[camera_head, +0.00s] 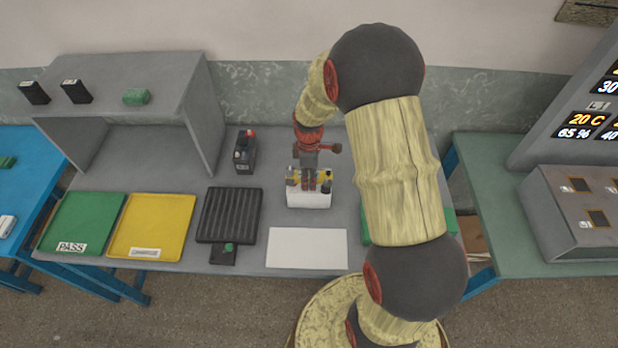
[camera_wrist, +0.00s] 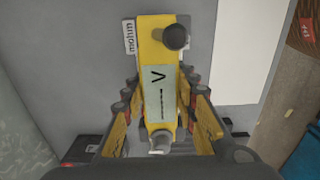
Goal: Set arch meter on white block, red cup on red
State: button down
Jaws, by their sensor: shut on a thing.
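My gripper (camera_head: 309,186) points down over the white block (camera_head: 309,199) in the head view and is shut on the yellow arch meter (camera_head: 291,176). In the wrist view my gripper (camera_wrist: 160,100) has one finger on each side of the arch meter (camera_wrist: 155,32). The meter shows a pale display marked V, a dark round post at its upper end and a pale metal piece at its lower end. The meter appears right over the block; I cannot tell whether they touch. I cannot make out the red cup or the red on the block.
A white sheet (camera_head: 307,248) lies in front of the block. A black ribbed tray (camera_head: 229,214), a yellow tray (camera_head: 152,226) and a green tray (camera_head: 83,223) lie to the left. A dark battery (camera_head: 245,152) with a red top part stands behind the ribbed tray. A grey shelf (camera_head: 130,68) stands behind the trays.

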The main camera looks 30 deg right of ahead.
aim_at(309, 174)
jog(key=shift+f, duration=0.2)
jog(key=c, duration=1.3)
grip_release()
notch_tip(309, 174, up, 12)
